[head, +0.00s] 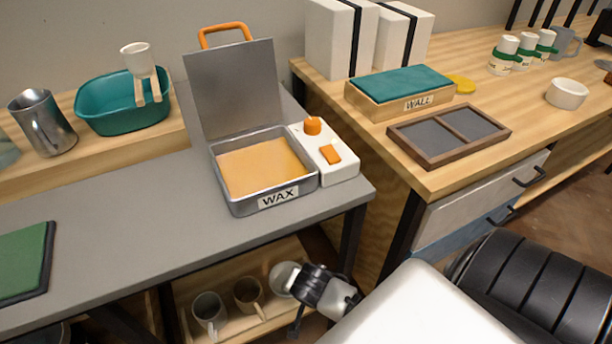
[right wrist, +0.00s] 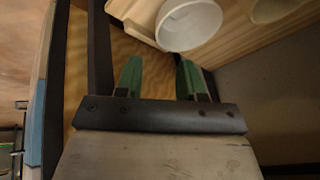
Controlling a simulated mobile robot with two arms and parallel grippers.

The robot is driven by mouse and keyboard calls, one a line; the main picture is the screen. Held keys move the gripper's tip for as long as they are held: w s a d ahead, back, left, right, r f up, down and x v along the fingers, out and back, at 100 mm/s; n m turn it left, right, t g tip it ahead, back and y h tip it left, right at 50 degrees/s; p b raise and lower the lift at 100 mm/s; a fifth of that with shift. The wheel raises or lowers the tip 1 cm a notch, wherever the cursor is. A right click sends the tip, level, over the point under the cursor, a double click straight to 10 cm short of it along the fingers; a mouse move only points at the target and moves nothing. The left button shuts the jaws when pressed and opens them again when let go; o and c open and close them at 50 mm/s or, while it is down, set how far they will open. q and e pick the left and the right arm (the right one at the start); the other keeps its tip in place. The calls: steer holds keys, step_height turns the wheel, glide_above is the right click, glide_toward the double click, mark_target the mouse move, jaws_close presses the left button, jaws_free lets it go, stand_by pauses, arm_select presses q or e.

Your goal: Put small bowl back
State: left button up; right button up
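A small white bowl (head: 567,93) stands upright on the right wooden counter. A pale round vessel (head: 283,278) sits on the low shelf under the grey table, partly hidden by my right wrist; I cannot tell whether it is a bowl or a mug. My right gripper (right wrist: 160,75) is open, with nothing between its green fingertips. In the right wrist view a white round vessel (right wrist: 188,25) lies just beyond the fingertips, apart from them. In the head view my right arm reaches down by the shelf, its fingers mostly hidden. My left gripper is not in view.
Two mugs (head: 209,310) (head: 248,293) stand on the low shelf. The grey table (head: 120,215) above carries an open wax pan (head: 265,205). A wooden divided tray (head: 450,134) is near the right counter's front edge. Table legs and the shelf's edge hem in my right arm.

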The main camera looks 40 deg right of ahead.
steer(key=s+a+r+n+g+y, duration=0.1)
steer(key=s+a+r+n, duration=0.4)
steer(key=s+n, duration=0.5)
steer(key=a+n+y, duration=0.1)
steer(key=n, duration=0.3)
steer(key=shift+r+n+y, duration=0.15)
steer(key=shift+n+y, duration=0.15)
steer(key=shift+s, duration=0.1)
steer(key=shift+c, duration=0.2)
